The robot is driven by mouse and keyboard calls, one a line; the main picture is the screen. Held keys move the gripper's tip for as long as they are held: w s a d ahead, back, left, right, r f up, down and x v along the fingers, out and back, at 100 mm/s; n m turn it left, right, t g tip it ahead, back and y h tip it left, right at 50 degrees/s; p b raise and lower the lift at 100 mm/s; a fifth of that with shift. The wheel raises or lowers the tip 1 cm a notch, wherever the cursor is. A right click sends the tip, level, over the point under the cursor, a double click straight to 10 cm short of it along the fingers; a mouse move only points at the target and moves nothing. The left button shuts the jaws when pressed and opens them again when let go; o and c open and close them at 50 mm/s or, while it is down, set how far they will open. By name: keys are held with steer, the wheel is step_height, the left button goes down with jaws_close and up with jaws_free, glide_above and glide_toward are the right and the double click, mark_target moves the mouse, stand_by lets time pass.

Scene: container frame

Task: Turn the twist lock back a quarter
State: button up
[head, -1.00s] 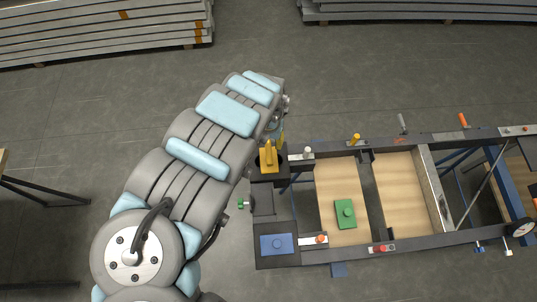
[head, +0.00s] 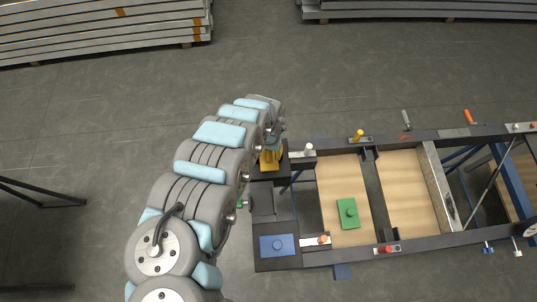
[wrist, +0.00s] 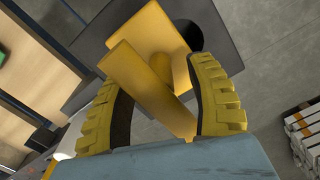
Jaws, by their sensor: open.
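The yellow twist lock (head: 271,162) sits on the dark corner block at the frame's upper left corner in the head view, partly covered by my arm. In the wrist view its yellow bar (wrist: 145,79) stands over a yellow plate (wrist: 150,22) beside a dark round hole. My gripper (wrist: 157,72) is open, with one ribbed yellow finger on each side of the bar. I cannot tell whether either finger touches it. In the head view the fingers are hard to tell apart from the lock.
A blue plate (head: 277,246) lies on the lower left corner block. A green block (head: 347,213) lies on a wooden panel. Small coloured handles, such as a yellow one (head: 358,135) and a red one (head: 386,250), line the frame rails. Open floor lies above the frame.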

steer(key=shift+f, duration=1.35)
jaws_close()
